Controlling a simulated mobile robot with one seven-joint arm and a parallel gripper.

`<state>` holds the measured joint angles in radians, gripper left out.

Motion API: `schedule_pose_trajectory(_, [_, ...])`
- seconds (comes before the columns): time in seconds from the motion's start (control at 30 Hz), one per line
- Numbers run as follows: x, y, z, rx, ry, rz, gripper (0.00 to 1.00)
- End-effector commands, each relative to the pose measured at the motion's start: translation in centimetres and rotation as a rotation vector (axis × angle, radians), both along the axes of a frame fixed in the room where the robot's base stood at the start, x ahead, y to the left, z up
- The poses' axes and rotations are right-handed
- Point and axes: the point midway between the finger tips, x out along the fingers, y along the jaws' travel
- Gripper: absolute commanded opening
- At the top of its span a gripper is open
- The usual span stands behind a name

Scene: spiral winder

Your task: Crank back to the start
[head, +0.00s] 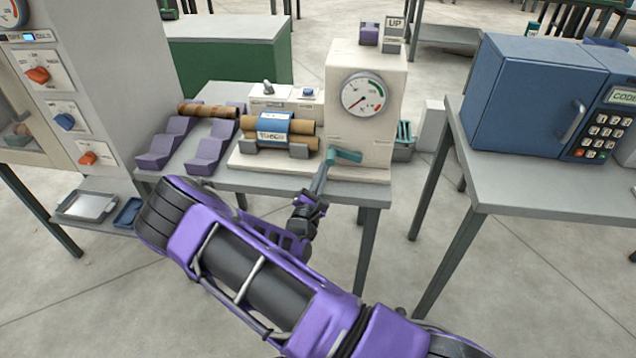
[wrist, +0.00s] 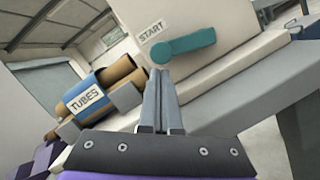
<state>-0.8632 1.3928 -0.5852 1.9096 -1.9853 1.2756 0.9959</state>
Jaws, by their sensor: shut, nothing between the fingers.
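The spiral winder is a cream machine (head: 365,122) with a round dial, on a grey table. Its teal crank (head: 346,156) sits low on the front face; in the wrist view the teal crank (wrist: 183,46) lies nearly level, under the printed word START (wrist: 152,31). Brown tubes with a blue TUBES label (head: 274,127) lie left of the crank. My gripper (head: 320,172) is in front of the machine at the crank's left end. In the wrist view my gripper (wrist: 159,72) is shut, its tips just below the crank's left end; I cannot tell whether they touch it.
Purple cradles (head: 208,148) with a brown tube (head: 208,111) stand at the table's left. A switch box (head: 284,98) is behind the tubes. A blue oven-like unit (head: 520,95) stands on a separate table (head: 540,190) at right. Open floor lies between the tables.

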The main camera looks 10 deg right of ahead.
Motion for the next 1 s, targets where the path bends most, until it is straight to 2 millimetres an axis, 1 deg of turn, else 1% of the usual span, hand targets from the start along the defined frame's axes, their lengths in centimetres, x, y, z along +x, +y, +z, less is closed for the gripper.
schedule_pose_trajectory(0.1, [0.3, -0.2, 0.1, 0.0, 0.0, 0.0, 0.0])
schedule_pose_trajectory(0.4, [0.3, -0.2, 0.1, 0.0, 0.0, -0.001, 0.0])
schedule_pose_trajectory(0.63, [0.2, -0.7, 1.5, 0.001, 0.001, -0.002, 0.0])
schedule_pose_trajectory(1.0, [0.1, -0.7, 1.2, 0.001, 0.001, -0.002, 0.0])
